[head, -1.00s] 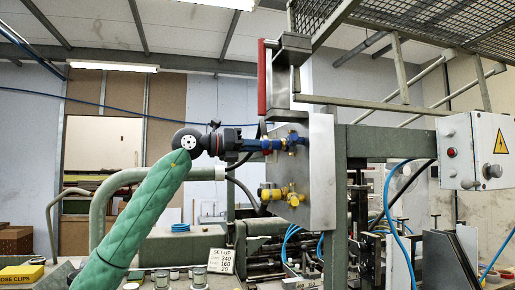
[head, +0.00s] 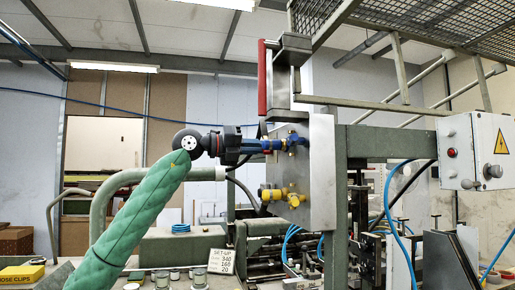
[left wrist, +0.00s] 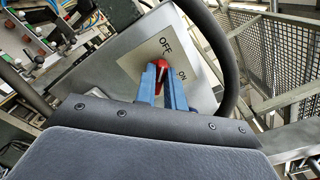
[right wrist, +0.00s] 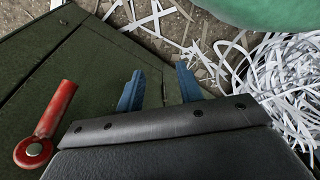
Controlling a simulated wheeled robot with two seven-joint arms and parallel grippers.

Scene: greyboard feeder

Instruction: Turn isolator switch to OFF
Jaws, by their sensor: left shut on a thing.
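The isolator switch has a red handle (left wrist: 161,73) on a pale label plate marked OFF and ON. In the left wrist view, the handle's upper end is just below the word OFF, and ON is to its right. My left gripper (left wrist: 161,84) is shut on the red handle, a blue finger on each side hiding part of it. In the head view, my left gripper (head: 276,145) reaches the left face of the grey metal box (head: 322,170); the handle is hidden there. My right gripper (right wrist: 158,88) is open and empty in the right wrist view.
Yellow fittings (head: 280,194) stick out from the box below my left gripper. A red upright bar (head: 262,77) stands above. A white switch box (head: 478,150) is at the right. Near my right gripper are a red lever (right wrist: 52,115), a dark green surface and shredded paper strips (right wrist: 270,85).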

